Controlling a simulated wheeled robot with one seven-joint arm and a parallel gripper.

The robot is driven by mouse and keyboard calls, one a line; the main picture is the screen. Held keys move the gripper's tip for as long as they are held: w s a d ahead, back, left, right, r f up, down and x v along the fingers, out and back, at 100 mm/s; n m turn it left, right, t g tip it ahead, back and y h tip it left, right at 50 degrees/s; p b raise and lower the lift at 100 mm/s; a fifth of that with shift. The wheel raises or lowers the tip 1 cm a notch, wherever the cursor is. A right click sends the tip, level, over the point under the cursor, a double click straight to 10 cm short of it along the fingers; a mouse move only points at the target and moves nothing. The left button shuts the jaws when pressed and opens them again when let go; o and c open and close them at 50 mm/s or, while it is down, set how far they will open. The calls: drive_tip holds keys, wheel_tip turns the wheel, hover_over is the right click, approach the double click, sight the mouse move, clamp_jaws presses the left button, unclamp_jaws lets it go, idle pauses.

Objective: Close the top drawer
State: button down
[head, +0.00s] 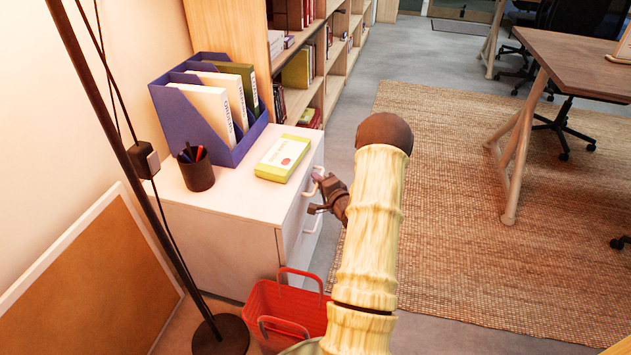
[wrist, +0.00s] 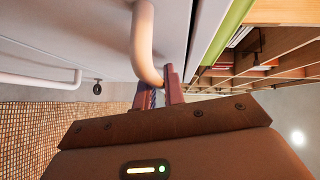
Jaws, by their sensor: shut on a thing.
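The white drawer cabinet (head: 235,240) stands against the wall at the left in the head view. Its drawer fronts face right, with pale curved handles. My gripper (head: 316,194) is at the top drawer's handle (head: 309,189), beside the front. In the wrist view my gripper (wrist: 162,90) has its fingers shut on the end of this handle (wrist: 144,40). The top drawer's front (wrist: 100,30) fills the upper left there. A lower handle (wrist: 40,78) shows at the left. I cannot tell how far the top drawer stands out, as the front is steeply angled and partly hidden.
On the cabinet are a purple file holder (head: 215,105), a dark pen cup (head: 197,172) and a yellow-green box (head: 283,157). A red basket (head: 285,312) stands at its near side, close to my arm. A bookshelf (head: 335,75) is behind.

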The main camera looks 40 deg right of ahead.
drive_tip(key=shift+w+a, duration=0.2)
drive_tip(key=shift+a, duration=0.05)
drive_tip(key=c, duration=1.8)
unclamp_jaws()
drive_tip(key=shift+o, duration=0.2)
drive_tip(key=shift+r, duration=0.1)
drive_tip(key=p+v, duration=0.4)
drive_tip(key=v, duration=1.3)
drive_tip(key=shift+s+p, duration=0.3)
drive_tip(key=shift+p, duration=0.1)
drive_tip(key=shift+d, duration=0.1)
